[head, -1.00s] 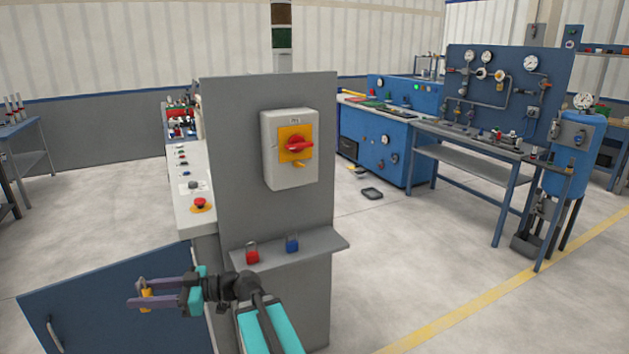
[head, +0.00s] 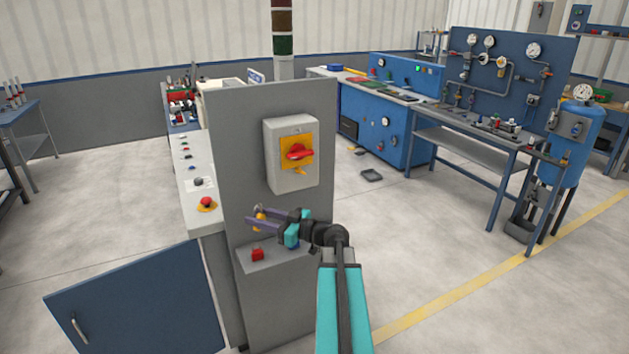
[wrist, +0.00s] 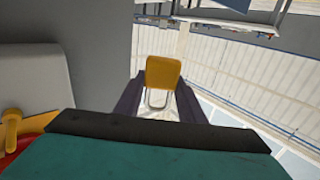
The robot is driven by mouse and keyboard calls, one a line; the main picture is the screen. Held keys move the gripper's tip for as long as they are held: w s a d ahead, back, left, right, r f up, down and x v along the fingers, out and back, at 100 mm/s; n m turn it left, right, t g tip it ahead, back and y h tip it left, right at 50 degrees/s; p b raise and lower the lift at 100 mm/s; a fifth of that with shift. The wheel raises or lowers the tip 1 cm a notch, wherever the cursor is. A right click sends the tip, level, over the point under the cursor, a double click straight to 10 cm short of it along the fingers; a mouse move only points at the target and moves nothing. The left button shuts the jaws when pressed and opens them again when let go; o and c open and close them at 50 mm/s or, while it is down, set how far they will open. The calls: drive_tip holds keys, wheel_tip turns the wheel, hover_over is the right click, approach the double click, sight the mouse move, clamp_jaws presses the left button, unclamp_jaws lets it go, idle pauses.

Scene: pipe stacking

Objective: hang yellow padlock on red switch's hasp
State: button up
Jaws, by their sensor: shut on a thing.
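The yellow padlock (head: 261,216) is held between the fingers of my gripper (head: 252,214), below and left of the switch box. In the wrist view the padlock body (wrist: 163,73) shows beyond the fingertips, with its metal shackle between the fingers. The red switch (head: 298,152) sits on a yellow plate on the grey box (head: 280,180). Its small yellow hasp (head: 300,171) is below the handle. The wrist view shows part of the box at the left, with a yellow piece (wrist: 12,128) beside red. Padlock and hasp are apart.
A red padlock (head: 257,254) stands on the grey shelf (head: 278,258) under my gripper. The grey panel (head: 240,150) stands behind the switch box. An open blue door (head: 140,300) is at lower left.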

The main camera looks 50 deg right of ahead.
drive_tip(key=s+d+r+m+h+p, duration=0.1)
drive_tip(key=s+d+p, duration=0.1)
drive_tip(key=d, duration=0.3)
drive_tip(key=s+d+r+m+h+p, duration=0.1)
drive_tip(key=s+d+r+h+p, duration=0.1)
drive_tip(key=d, duration=0.3)
drive_tip(key=s+d+r+m+t+h+p, duration=0.1)
drive_tip(key=s+d+r+h+p, duration=0.1)
drive_tip(key=s+d, duration=0.2)
drive_tip(key=shift+s+d+r, duration=0.15)
drive_tip(key=shift+d+r, duration=0.1)
drive_tip(key=shift+d, duration=0.8)
drive_tip(key=shift+w+d, duration=0.1)
drive_tip(key=shift+w, duration=0.15)
